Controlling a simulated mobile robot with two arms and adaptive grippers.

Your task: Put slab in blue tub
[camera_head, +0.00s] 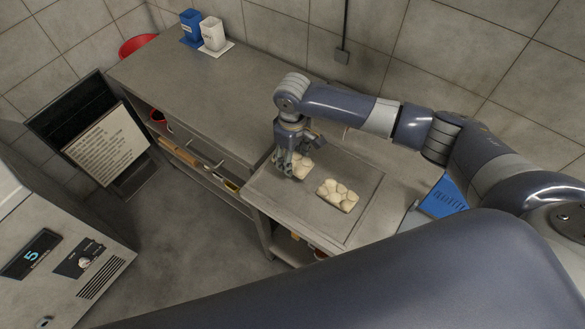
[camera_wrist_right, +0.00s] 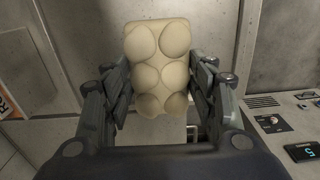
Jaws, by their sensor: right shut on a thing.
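A pale slab of joined, rounded rolls (camera_head: 303,166) is at my right gripper (camera_head: 290,166), over the left part of the tray on the counter. In the right wrist view the slab (camera_wrist_right: 157,65) sits between the two fingers of my right gripper (camera_wrist_right: 158,100), which is shut on it. A blue slotted container (camera_head: 443,198), which looks like the blue tub, stands at the right, partly hidden by my right arm. Its inside cannot be seen. My left gripper is not in view.
A second similar slab (camera_head: 338,195) lies on the metal tray (camera_head: 365,190). A small blue container (camera_head: 191,24) and a white one (camera_head: 213,33) stand at the back left. The counter (camera_head: 190,85) between is clear. An appliance (camera_head: 70,250) stands lower left.

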